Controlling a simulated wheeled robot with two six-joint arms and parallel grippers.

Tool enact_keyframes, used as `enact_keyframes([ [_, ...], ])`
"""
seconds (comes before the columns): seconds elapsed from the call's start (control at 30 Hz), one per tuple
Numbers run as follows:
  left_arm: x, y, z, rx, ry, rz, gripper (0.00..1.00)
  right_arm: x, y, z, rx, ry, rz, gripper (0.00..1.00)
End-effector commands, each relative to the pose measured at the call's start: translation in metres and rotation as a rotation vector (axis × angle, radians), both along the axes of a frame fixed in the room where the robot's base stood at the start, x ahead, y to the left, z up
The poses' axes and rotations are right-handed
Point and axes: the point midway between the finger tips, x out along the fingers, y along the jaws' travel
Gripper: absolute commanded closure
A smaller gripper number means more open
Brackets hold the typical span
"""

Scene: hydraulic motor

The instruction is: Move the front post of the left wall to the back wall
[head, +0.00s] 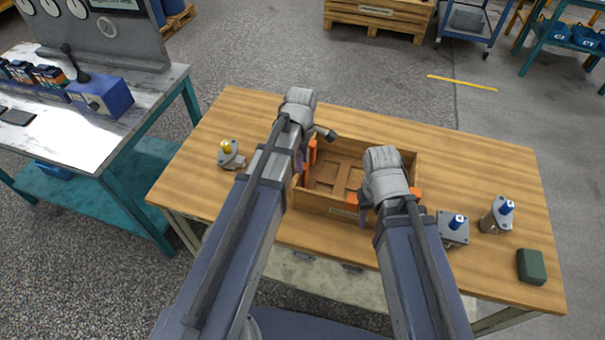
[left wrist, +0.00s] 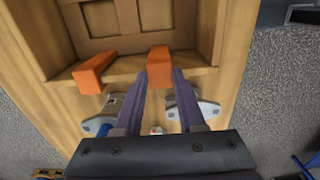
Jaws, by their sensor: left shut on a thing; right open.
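A wooden crate (head: 398,152) stands on the table and carries orange posts. My left gripper (head: 302,164) is at the crate's left wall. In the left wrist view its fingers (left wrist: 158,78) are shut on an orange post (left wrist: 160,66) at that wall. I cannot tell whether this post is seated or raised. A second orange post (left wrist: 93,73) stands on the same wall, farther back; it also shows in the head view (head: 312,150). My right gripper (head: 364,215) is open near the crate's front right, partly hidden by its arm. Orange parts (head: 354,198) (head: 415,194) show beside it.
A grey part with a yellow top (head: 229,153) stands left of the crate. Two grey parts with blue shafts (head: 454,228) (head: 499,213) and a green block (head: 531,266) are on the right. In the wrist view, grey plates (left wrist: 190,110) lie under my fingers. The table's back right is clear.

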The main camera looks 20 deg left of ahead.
Motion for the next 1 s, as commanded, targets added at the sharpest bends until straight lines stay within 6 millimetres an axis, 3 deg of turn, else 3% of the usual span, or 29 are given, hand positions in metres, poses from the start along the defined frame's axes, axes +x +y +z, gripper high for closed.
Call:
enact_keyframes([
  [0.57, 0.0, 0.0, 0.001, 0.0, 0.0, 0.0, 1.0, 0.0, 0.0, 0.001, 0.0, 0.0, 0.0, 0.5],
  [1.0, 0.0, 0.0, 0.024, 0.0, 0.0, 0.0, 1.0, 0.0, 0.0, 0.024, 0.0, 0.0, 0.0, 0.5],
])
